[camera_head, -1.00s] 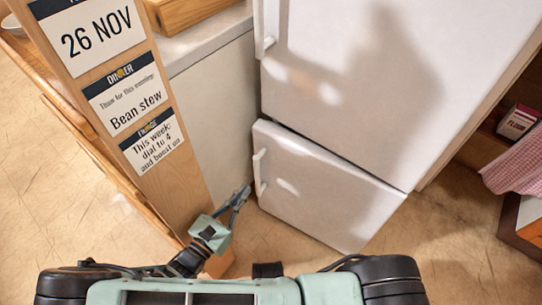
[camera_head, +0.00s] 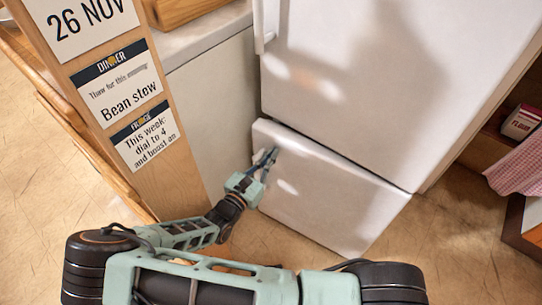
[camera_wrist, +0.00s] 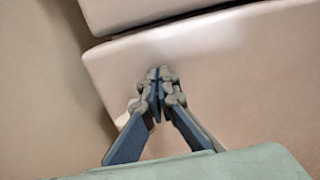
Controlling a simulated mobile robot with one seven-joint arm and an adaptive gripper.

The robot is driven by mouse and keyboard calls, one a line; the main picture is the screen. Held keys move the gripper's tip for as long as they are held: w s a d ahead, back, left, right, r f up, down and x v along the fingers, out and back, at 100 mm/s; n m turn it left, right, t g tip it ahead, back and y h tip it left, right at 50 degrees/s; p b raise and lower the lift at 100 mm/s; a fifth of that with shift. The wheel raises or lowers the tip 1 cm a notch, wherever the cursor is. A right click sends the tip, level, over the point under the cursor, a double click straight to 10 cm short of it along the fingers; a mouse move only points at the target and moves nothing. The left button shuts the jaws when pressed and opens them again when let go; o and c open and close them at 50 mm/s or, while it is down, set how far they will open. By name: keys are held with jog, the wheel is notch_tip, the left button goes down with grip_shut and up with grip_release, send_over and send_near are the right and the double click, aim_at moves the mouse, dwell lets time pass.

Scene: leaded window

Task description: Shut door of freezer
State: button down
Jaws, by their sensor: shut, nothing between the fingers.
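The freezer door (camera_head: 335,195) is the lower white door, under the larger white fridge door (camera_head: 370,80). A dark gap runs along its top edge; I cannot tell for sure how far it stands ajar. In the wrist view the door (camera_wrist: 220,75) fills the middle, with a dark gap at its upper left corner. My gripper (camera_head: 269,155) is shut and empty, at the upper left of the freezer door's face, over its handle area. In the wrist view my gripper (camera_wrist: 160,75) has its fingertips at or very near the face; contact is unclear. The handle is mostly hidden.
A wooden panel with cards (camera_head: 125,90) stands close to the left of my arm. A pale counter side (camera_head: 212,110) stands left of the fridge. A shelf with a flour box (camera_head: 521,122) and a checked cloth (camera_head: 515,170) is at the right. Floor before the door is clear.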

jog(key=p+x, duration=0.1)
jog(key=x, duration=0.4)
jog(key=shift+w+r+p, duration=0.15)
jog(key=shift+w+p, duration=0.25)
jog(key=v, duration=1.2)
jog(key=shift+s, duration=0.25)
